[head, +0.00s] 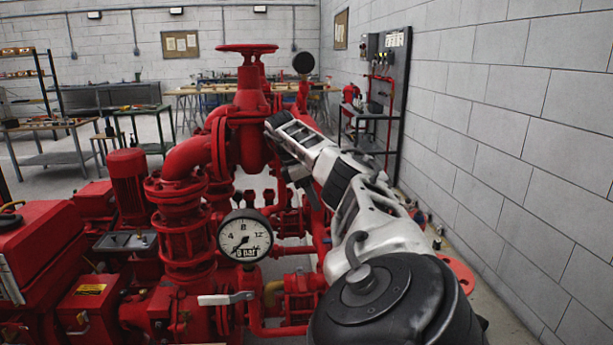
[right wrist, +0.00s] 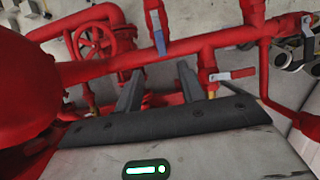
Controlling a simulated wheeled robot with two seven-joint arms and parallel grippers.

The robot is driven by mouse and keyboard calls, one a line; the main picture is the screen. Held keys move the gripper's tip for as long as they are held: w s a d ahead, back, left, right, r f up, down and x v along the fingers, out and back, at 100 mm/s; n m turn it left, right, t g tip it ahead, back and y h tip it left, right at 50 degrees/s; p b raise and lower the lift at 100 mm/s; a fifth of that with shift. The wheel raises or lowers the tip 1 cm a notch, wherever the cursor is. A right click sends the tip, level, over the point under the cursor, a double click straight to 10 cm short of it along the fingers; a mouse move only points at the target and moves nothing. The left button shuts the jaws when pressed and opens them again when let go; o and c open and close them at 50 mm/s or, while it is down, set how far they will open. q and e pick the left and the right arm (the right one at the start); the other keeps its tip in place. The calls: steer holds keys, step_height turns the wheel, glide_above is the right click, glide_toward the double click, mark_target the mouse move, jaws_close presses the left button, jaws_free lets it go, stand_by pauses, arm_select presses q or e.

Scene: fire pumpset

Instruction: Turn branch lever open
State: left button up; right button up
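My right gripper (head: 284,148) reaches in from the lower right over the red pipework in the head view. In the right wrist view its two dark fingers (right wrist: 160,70) stand apart with nothing between them. Beyond them runs a red pipe with a lever with a blue-grey end (right wrist: 158,38) above the gap, pointing along the view. A pale lever with a red end (right wrist: 232,74) lies to the right of the right finger, apart from it. Another pale lever (right wrist: 307,26) is at the right edge. Which one is the branch lever I cannot tell. My left gripper is out of view.
A red pump with a handwheel (head: 246,48) fills the middle. A pressure gauge (head: 245,236) and a silver lever (head: 227,298) are in front. A red handwheel (right wrist: 92,40) shows in the right wrist view. A block wall (head: 520,110) bounds the right side.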

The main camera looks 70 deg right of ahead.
arm_select(q)
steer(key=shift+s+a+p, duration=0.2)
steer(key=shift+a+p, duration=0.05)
steer(key=shift+p, duration=0.3)
arm_select(e)
steer(key=v, duration=0.4)
steer(key=shift+r, duration=0.2)
